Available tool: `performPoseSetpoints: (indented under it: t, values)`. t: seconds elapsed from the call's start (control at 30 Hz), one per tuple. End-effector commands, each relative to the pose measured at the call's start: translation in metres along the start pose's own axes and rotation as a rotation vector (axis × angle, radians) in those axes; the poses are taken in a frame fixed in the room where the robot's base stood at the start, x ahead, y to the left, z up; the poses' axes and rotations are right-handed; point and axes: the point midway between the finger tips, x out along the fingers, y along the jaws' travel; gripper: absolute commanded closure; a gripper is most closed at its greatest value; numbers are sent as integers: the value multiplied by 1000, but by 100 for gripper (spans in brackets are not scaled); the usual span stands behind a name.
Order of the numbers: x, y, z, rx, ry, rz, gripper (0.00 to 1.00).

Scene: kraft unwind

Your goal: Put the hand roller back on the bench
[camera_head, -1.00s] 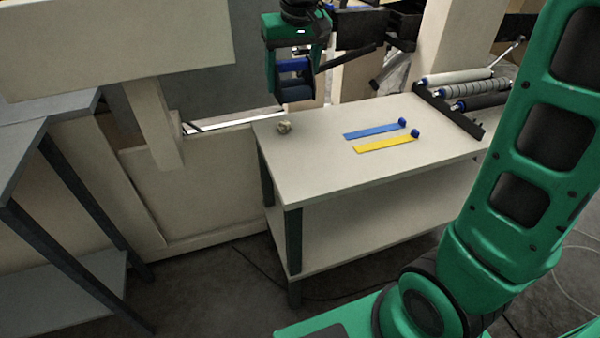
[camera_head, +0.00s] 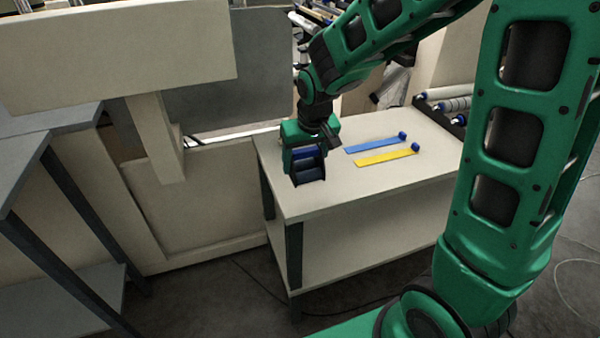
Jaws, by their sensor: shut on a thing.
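My gripper (camera_head: 305,152), green with dark fingers, points down over the near left part of the white bench (camera_head: 345,188). It is shut on the hand roller (camera_head: 308,172), which shows as a dark blue and black cylinder at the fingers. Part of the roller is hidden by the gripper. The roller is at or just above the bench top; I cannot tell whether it touches.
A blue strip tool (camera_head: 372,145) and a yellow strip tool (camera_head: 385,157) lie on the bench right of my gripper. A rack of rollers (camera_head: 452,104) stands at the bench's far right. The bench's front part is clear. A grey table (camera_head: 30,150) stands at left.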

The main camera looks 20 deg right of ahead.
Motion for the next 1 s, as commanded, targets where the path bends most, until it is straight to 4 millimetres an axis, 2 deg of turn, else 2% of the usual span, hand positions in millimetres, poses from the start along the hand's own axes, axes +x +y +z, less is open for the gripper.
performPoseSetpoints:
  t: [0.1,0.3,0.6,1.0]
  values:
    - [16,11,-12,3,0,1,61]
    - [27,19,-21,1,1,0,61]
    - [60,18,-10,-2,-2,0,61]
    - [66,18,-9,-2,2,-1,61]
